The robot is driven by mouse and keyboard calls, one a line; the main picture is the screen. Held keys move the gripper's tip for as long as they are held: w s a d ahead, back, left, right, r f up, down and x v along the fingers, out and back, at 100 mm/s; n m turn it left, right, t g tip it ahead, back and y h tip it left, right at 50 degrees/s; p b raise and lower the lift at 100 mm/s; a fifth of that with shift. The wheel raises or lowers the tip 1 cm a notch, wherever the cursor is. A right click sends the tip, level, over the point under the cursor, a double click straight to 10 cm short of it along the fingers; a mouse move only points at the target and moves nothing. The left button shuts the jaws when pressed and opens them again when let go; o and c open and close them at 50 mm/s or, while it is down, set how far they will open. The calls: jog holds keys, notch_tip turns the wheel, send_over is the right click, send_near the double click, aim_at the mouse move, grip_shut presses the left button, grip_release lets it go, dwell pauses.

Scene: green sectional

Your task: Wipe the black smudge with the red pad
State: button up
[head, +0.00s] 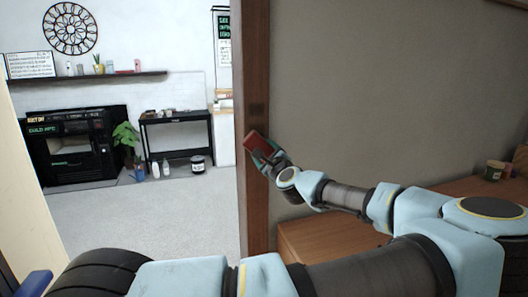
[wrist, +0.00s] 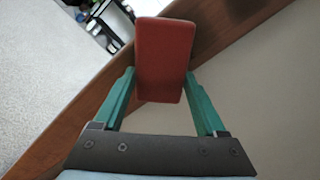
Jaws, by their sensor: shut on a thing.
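The red pad (head: 256,142) is held up in front of the brown wooden door post, just below the black smudge. It also fills the upper middle of the wrist view (wrist: 163,60). My gripper (head: 264,154) is shut on the pad, with its green fingers (wrist: 161,84) on either side of it. The black smudge (head: 257,109) is a faint dark patch on the post. In the wrist view I cannot make out the smudge. I cannot tell whether the pad touches the post.
The wooden post (head: 252,60) edges a doorway on the left and a plain grey wall (head: 390,90) on the right. A wooden cabinet top (head: 320,245) lies below my arm. Beyond the doorway are open pale floor (head: 150,225) and a black table (head: 178,121).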

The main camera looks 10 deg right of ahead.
jog(key=shift+f, duration=0.2)
jog(key=shift+s+d, duration=0.2)
jog(key=shift+s, duration=1.25)
jog(key=shift+s+d, duration=0.15)
jog(key=shift+s, duration=1.3)
jog(key=s, duration=0.3)
jog(key=shift+d, duration=0.2)
jog(key=shift+w, duration=0.1)
jog(key=shift+w+a+f, duration=0.1)
jog(key=shift+w+a, duration=0.1)
jog(key=shift+w, duration=1.45)
jog(key=shift+w+a+f, duration=0.1)
jog(key=shift+w+a, duration=0.1)
jog(key=shift+w, duration=1.45)
jog(key=shift+w+a, duration=0.15)
jog(key=shift+w, duration=0.85)
jog(key=shift+r, duration=0.1)
